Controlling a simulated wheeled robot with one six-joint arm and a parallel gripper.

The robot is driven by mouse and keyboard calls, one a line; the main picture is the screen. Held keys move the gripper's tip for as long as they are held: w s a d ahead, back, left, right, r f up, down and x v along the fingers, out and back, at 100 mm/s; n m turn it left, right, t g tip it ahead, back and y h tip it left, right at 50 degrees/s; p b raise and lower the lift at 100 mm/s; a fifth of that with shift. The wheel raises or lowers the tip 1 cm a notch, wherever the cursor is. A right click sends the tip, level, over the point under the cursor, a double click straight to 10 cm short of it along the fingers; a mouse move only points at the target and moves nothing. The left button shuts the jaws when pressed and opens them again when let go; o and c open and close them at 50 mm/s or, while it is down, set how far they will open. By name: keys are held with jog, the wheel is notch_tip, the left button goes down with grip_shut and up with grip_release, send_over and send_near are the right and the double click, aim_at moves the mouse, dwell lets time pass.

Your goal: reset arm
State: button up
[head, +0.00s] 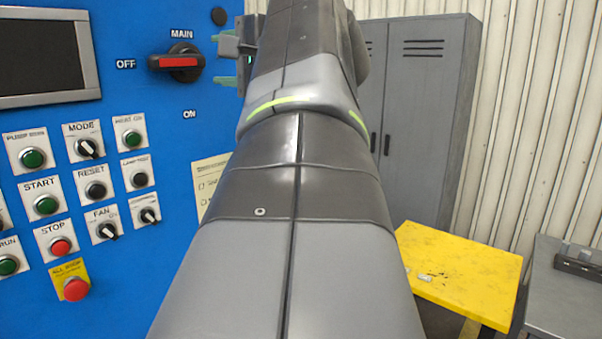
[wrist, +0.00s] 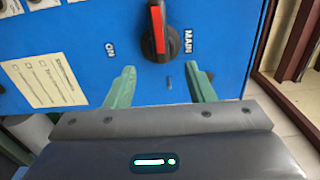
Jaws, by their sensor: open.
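My arm rises through the middle of the head view. My gripper (wrist: 160,88) has two green fingers, spread apart with nothing between them in the wrist view. In the head view only part of it (head: 226,62) shows at the top, left of my arm. The main switch (head: 177,62), a red handle on a black round base, is on the blue control panel (head: 165,115). Its handle points toward OFF in the head view. The switch (wrist: 157,32) also shows in the wrist view, beyond the fingertips and apart from them.
The panel carries several buttons and knobs, with a red stop button (head: 75,289) low on the left. A paper sheet (wrist: 45,80) is fixed to it. A grey cabinet (head: 425,110) stands behind my arm. A yellow table (head: 465,275) and a grey table (head: 570,300) are at right.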

aim_at(187, 62)
jog(key=p+x, duration=0.3)
jog(key=x, duration=0.8)
jog(key=shift+w+a, duration=0.1)
